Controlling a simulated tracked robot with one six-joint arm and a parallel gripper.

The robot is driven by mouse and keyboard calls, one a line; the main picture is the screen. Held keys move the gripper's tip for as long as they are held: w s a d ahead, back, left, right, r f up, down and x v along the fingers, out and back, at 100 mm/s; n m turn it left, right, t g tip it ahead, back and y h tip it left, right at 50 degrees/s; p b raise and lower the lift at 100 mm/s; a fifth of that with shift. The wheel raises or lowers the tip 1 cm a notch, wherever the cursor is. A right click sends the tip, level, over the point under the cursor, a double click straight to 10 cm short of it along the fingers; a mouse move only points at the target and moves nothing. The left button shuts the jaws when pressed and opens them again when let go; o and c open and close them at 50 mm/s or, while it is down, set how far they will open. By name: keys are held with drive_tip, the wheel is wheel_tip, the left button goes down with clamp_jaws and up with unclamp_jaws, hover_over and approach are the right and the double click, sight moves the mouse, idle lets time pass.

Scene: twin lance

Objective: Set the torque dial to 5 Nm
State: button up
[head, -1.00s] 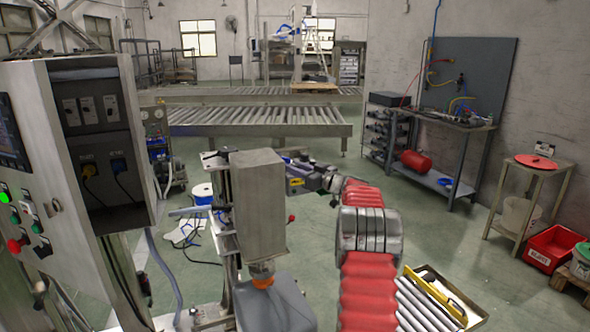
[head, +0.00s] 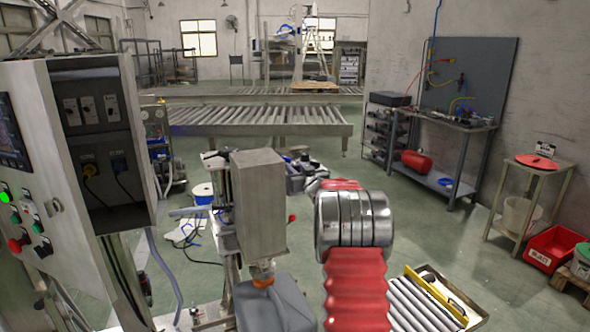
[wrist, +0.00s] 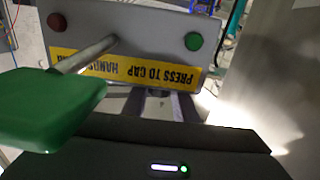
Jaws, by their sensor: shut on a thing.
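The wrist view shows a grey panel (wrist: 150,28) with a red button (wrist: 57,21), a green button (wrist: 193,41) and an upside-down yellow label (wrist: 150,73) reading "PRESS TO CAP". My gripper (wrist: 160,105) points at the panel's lower edge. Its dark fingers are shut on a small grey part there. Its shape is mostly hidden, and I cannot tell whether it is the torque dial. No dial scale or number is readable. In the head view my gripper does not show clearly.
In the wrist view a green block (wrist: 45,105) on a metal rod (wrist: 88,53) stands close at the left. In the head view a grey column (head: 260,200) stands left of my arm, above a grey container (head: 275,308). A control cabinet (head: 70,180) is at the left.

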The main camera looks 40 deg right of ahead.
drive_tip(key=shift+m+g+h, duration=0.3)
drive_tip(key=shift+m+h, duration=0.2)
drive_tip(key=shift+h, duration=0.2)
drive_tip(key=o, duration=1)
drive_tip(key=shift+o, duration=0.2)
drive_tip(key=v, duration=1.3)
drive_tip(key=shift+s+a, duration=0.15)
drive_tip(key=shift+s, duration=0.2)
